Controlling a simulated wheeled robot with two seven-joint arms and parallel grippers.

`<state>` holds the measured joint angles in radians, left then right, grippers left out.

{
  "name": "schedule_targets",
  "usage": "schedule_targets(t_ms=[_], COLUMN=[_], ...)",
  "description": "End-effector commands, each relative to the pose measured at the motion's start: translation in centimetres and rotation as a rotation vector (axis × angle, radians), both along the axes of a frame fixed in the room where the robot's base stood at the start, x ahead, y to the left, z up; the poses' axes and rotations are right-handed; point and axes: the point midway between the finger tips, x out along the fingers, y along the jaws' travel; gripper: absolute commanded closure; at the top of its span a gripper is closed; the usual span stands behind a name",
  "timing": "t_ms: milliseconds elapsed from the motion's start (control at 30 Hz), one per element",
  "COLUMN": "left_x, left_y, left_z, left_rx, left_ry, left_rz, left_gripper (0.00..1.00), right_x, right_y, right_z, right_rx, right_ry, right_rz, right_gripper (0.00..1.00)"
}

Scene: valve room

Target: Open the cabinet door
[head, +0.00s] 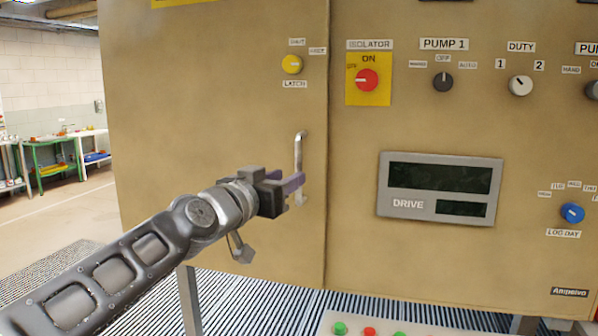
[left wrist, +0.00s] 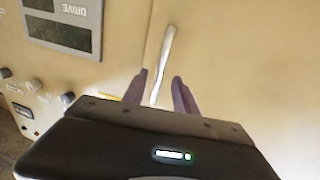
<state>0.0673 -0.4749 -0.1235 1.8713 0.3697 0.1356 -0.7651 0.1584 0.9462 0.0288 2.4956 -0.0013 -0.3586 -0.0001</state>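The tan cabinet door (head: 215,100) fills the left of the cabinet front in the head view and looks closed. Its upright silver bar handle (head: 298,152) is near the door's right edge. My left gripper (head: 296,183) is at the lower part of the handle. In the left wrist view, the two purple-grey fingers (left wrist: 166,92) stand apart, one on each side of the handle (left wrist: 165,60), with gaps visible. The lower end of the handle is partly hidden by the gripper. My right gripper is not in view.
The fixed panel right of the door carries a red isolator switch (head: 367,80), several knobs and a drive display (head: 440,190). A button box (head: 400,328) shows at the bottom edge. Open floor (head: 75,215) and side tables (head: 55,158) lie to the left.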

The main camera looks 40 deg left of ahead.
Motion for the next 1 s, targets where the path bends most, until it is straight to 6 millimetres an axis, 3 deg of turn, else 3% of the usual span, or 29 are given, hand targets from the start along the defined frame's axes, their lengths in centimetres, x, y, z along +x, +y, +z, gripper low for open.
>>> schedule_targets(t_ms=[300,700,1000], left_x=[4.8,5.7,5.7], left_y=[0.5,0.8,0.8], left_z=[0.0,0.0,0.0], left_rx=[0.000,0.000,0.000], left_ry=[0.000,-0.001,0.000], left_rz=[-0.002,0.000,0.000], left_gripper=[0.66,0.66,0.90], right_x=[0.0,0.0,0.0], right_y=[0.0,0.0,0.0], right_z=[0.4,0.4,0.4], right_rx=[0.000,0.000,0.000], right_ry=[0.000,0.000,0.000], right_rz=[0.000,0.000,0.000], right_gripper=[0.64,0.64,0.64])
